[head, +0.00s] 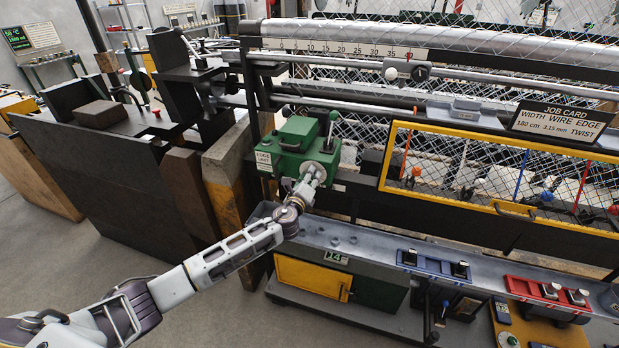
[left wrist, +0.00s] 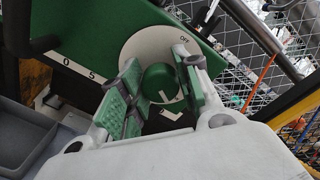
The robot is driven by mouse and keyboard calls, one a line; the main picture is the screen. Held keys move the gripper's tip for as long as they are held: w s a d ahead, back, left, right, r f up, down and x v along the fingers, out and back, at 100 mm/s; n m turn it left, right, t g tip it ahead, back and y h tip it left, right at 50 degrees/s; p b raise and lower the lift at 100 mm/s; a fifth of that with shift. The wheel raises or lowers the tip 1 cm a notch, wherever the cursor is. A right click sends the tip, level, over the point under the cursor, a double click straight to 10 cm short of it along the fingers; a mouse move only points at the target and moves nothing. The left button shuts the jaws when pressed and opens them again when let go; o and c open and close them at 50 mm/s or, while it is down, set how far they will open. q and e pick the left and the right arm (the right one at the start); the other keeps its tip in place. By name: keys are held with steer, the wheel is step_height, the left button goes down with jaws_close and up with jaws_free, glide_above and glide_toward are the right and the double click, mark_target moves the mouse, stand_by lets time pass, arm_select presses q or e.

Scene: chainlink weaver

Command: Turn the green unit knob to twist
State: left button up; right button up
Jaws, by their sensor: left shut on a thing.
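The green edge unit (head: 297,135) stands at the machine's left end, with an "EDGE UNIT" label on its front. My left gripper (head: 309,181) is at its round pale dial (head: 315,169). In the left wrist view, the round green knob (left wrist: 158,83) sits on the pale dial (left wrist: 146,44), between the two green-padded fingers of my left gripper (left wrist: 160,88), which is shut on it. "OFF" is readable at the dial's upper right. The fingers cover other parts of the dial, and I cannot read where the knob points. My right gripper is in neither view.
A yellow-framed mesh guard (head: 503,206) is right of the unit, below the job card (head: 561,122) reading "TWIST". A grey ledge (head: 345,238) runs below, with a blue tray (head: 433,264) and a red tray (head: 547,292). A dark lever shows beside the unit.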

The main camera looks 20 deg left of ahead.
arm_select(q)
steer(key=shift+f, duration=0.15)
steer(key=o, duration=1)
steer(key=shift+c, duration=0.2)
steer(key=shift+o, duration=0.4)
steer(key=shift+s, duration=0.15)
steer(key=s, duration=1.1)
steer(key=shift+s+r, duration=0.3)
steer(key=shift+s, duration=0.1)
